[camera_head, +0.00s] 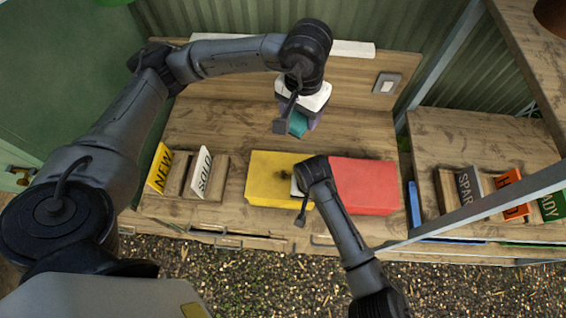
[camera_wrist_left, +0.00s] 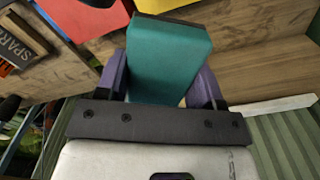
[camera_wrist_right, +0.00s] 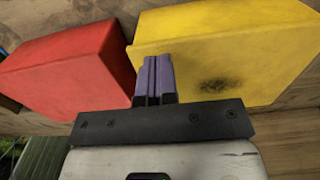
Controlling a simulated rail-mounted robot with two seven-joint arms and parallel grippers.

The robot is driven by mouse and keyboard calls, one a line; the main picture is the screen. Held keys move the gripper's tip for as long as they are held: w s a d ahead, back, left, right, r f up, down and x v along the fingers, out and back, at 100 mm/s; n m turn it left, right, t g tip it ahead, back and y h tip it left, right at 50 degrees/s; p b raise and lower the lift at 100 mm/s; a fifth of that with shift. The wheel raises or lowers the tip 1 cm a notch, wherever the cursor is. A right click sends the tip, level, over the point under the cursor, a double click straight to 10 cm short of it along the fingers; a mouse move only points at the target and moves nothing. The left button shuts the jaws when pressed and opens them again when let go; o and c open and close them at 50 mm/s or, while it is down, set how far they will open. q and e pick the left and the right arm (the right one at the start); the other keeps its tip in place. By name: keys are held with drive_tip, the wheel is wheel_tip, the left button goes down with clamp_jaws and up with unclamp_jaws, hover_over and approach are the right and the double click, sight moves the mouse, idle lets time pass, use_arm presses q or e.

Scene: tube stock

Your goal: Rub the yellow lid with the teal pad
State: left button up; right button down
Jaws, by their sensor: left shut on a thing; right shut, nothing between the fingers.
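The yellow lid (camera_head: 265,168) is the top of a yellow box on the wooden bench. A dark smudge shows on it in the right wrist view (camera_wrist_right: 214,86). The teal pad (camera_wrist_left: 166,60) is held between the purple fingers of my left gripper (camera_head: 306,124), above the bench behind the yellow box and apart from it. The pad also shows in the head view (camera_head: 298,124). My right gripper (camera_wrist_right: 155,75) is shut and empty, over the yellow box near the red one. Whether its fingers touch the box, I cannot tell.
A red box (camera_head: 365,185) stands right beside the yellow one. Sign holders with a NEW card (camera_head: 159,168) and a SOLD card (camera_head: 202,171) stand at left. More cards, including SPARE (camera_head: 469,184), stand at right. The bench behind the boxes is mostly clear.

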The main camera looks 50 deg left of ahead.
use_arm(q)
drive_tip(key=shift+f+b, duration=0.35)
use_arm(e)
drive_tip(key=shift+f, duration=0.95)
use_arm(q)
drive_tip(key=shift+r, duration=0.2)
use_arm(e)
drive_tip(key=shift+r, duration=0.15)
use_arm(q)
wheel_tip(320, 180, up, 7)
drive_tip(key=p, duration=0.7)
use_arm(e)
wheel_tip(320, 180, up, 6)
drive_tip(key=shift+f, duration=0.1)
use_arm(q)
drive_tip(key=shift+f, duration=0.1)
drive_tip(key=shift+f, duration=0.35)
use_arm(e)
wheel_tip(320, 180, up, 12)
